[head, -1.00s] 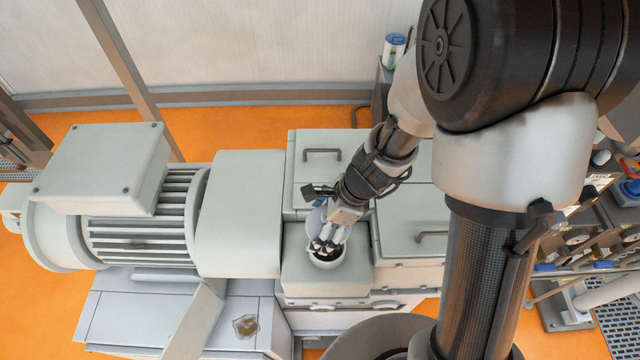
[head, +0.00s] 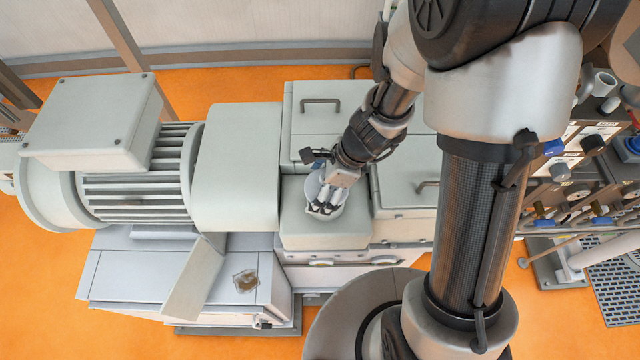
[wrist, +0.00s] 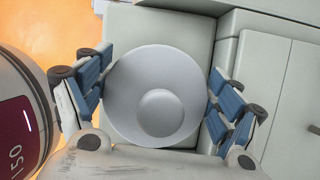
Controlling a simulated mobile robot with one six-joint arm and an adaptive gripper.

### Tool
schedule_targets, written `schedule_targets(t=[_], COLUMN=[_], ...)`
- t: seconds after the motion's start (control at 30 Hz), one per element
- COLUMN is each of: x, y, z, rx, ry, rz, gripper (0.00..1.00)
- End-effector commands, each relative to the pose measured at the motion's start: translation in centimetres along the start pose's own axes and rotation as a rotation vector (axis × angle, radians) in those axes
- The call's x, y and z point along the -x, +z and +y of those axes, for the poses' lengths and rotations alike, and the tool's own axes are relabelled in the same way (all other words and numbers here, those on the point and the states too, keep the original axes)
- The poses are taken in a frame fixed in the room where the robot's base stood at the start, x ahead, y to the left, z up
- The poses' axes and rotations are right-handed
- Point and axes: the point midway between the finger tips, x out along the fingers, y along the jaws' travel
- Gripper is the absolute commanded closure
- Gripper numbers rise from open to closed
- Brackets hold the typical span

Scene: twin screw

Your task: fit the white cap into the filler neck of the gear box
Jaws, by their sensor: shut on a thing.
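The white cap (wrist: 150,62), a round disc with a raised round knob, sits between my fingers in the wrist view. The blue pads of my gripper (wrist: 160,100) are at its left and right edges, and the gripper is shut on it. In the head view my gripper (head: 325,209) is low over the small pale top block of the gear box (head: 299,234), and part of the cap (head: 312,186) shows beside the fingers. The filler neck is hidden beneath the cap and fingers, so I cannot tell whether the cap is seated in it.
A large motor (head: 135,185) with a pale terminal box (head: 92,124) stands to the left. Covers with handles (head: 321,102) lie behind and right of the block. A pipe and valve panel (head: 580,190) stands at the far right.

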Motion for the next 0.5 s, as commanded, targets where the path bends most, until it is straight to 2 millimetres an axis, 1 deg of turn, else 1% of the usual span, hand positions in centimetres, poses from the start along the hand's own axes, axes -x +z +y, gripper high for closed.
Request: schedule_targets(t=[0.03,0.1,0.5], x=[-0.5,-0.9,-2.8], y=[-0.2,-0.4,-1.1], z=[0.0,0.0,0.0], rx=[0.000,0.000,0.000], ry=[0.000,0.000,0.000], rz=[0.000,0.000,0.000], gripper=[0.46,0.46,0.46])
